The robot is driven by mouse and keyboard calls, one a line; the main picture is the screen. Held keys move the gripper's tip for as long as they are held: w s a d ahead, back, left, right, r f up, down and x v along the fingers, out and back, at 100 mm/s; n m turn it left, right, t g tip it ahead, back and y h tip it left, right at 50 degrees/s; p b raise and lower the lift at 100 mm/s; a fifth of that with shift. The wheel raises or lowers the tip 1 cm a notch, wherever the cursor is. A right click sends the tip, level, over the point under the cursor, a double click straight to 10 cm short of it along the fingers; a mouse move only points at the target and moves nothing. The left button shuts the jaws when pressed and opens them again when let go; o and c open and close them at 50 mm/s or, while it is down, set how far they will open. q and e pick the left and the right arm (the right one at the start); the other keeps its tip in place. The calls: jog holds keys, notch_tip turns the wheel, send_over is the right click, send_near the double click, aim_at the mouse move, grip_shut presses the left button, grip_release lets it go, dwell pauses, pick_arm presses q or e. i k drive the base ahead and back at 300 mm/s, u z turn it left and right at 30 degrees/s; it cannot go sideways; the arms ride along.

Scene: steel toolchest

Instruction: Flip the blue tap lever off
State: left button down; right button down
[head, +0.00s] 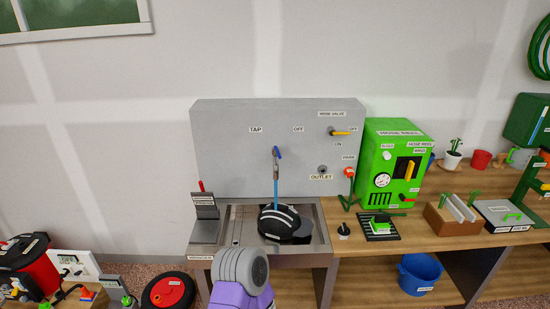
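The blue tap lever (278,152) sits on the tap in front of the grey back panel (225,150), under the labels TAP and OFF. It is small in view and its exact angle is hard to tell. A blue stream (276,190) runs down from the spout into the sink (235,226). A black rounded object with white stripes (278,221) is in the sink under the stream. One of my arms, purple with a grey round joint, rises from the bottom edge in front of the sink. No gripper fingers show, and nothing touches the lever.
A blue bucket (419,273) is below. The space before the lever looks clear.

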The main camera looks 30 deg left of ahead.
aim_at(275, 150)
jog(key=u, duration=0.5)
jog(key=i, duration=0.45)
jog(key=u, duration=0.95)
jog(key=i, duration=0.8)
jog(key=z, duration=0.05)
